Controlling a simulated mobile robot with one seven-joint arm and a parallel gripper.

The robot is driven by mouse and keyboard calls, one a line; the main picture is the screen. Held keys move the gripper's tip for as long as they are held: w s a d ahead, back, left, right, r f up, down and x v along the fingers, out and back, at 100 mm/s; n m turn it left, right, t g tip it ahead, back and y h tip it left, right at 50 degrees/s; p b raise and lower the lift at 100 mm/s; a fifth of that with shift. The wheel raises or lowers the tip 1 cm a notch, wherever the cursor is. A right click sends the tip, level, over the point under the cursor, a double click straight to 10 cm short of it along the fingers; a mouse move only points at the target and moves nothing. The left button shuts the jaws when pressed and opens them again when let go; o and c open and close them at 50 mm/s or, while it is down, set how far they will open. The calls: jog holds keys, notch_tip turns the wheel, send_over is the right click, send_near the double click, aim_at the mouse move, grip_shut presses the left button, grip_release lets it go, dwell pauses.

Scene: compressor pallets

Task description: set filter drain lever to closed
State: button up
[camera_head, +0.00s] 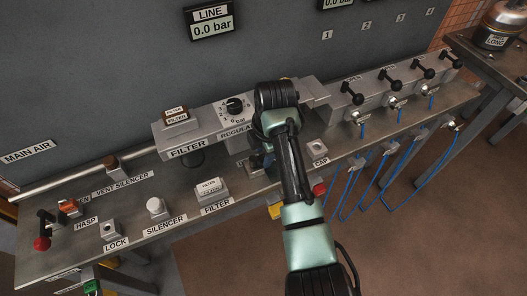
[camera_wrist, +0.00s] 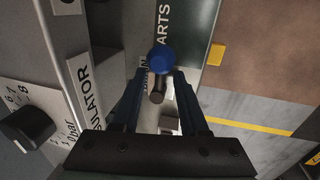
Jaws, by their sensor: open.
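In the wrist view, a lever with a round blue knob (camera_wrist: 161,59) and a short dark stem (camera_wrist: 157,92) shows between the fingers of my gripper (camera_wrist: 161,78). A partly covered label beside it seems to end in "AIN". The fingers are apart, one on each side of the knob, with visible gaps; I cannot tell how far the tips are from it in depth. In the head view the filter block (camera_head: 187,147) stands on the bench, left of my arm. My arm hides the lever and my gripper's fingers there.
The regulator dial (camera_head: 235,105) is right of the filter block; it also shows close at the left of the wrist view (camera_wrist: 27,127). Several black-handled valves (camera_head: 392,83) with blue hoses line the right of the bench (camera_head: 130,225). A silencer (camera_head: 156,207) stands at its front left.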

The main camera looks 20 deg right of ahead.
grip_shut()
